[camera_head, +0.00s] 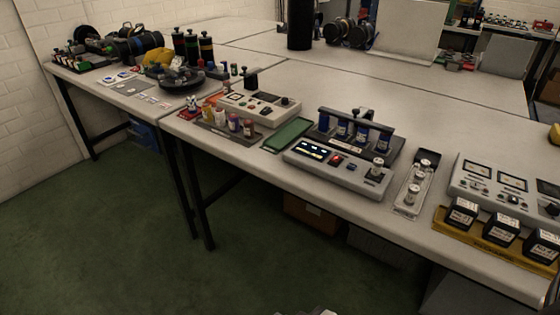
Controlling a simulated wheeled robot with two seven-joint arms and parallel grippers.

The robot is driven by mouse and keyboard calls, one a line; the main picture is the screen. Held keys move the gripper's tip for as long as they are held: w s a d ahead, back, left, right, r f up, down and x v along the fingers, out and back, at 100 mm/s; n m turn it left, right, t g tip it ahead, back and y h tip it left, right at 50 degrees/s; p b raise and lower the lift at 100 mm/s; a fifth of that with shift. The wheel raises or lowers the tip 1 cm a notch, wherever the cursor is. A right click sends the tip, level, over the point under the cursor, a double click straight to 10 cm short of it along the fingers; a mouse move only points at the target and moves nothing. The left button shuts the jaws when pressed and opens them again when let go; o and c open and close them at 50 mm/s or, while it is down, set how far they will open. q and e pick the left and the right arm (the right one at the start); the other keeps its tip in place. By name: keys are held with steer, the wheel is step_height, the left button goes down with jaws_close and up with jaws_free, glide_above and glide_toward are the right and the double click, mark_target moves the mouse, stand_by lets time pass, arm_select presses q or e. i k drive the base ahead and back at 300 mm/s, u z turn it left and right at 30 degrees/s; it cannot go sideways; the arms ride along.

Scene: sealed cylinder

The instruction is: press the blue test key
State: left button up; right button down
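A grey console (335,174) with a lit display (312,149), a lit red button (337,159) and a metal knob-like part stands near the front edge of the table. Behind it is a dark rack (352,138) holding several blue-and-silver cylinders. A second grey console (259,108) stands further left, and a third, paler console (508,186) stands at the right. I cannot make out a blue test key for certain at this size.
A green mat (287,134) lies left of the middle console. A clear tray (414,184) with metal parts stands right of it. Several black boxes (501,228) sit on a yellow tray at the right. Green floor (120,230) in front is open.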

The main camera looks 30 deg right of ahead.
mark_target(352, 167)
steer(key=u, duration=0.3)
steer(key=i, duration=0.75)
steer(key=z, duration=1.85)
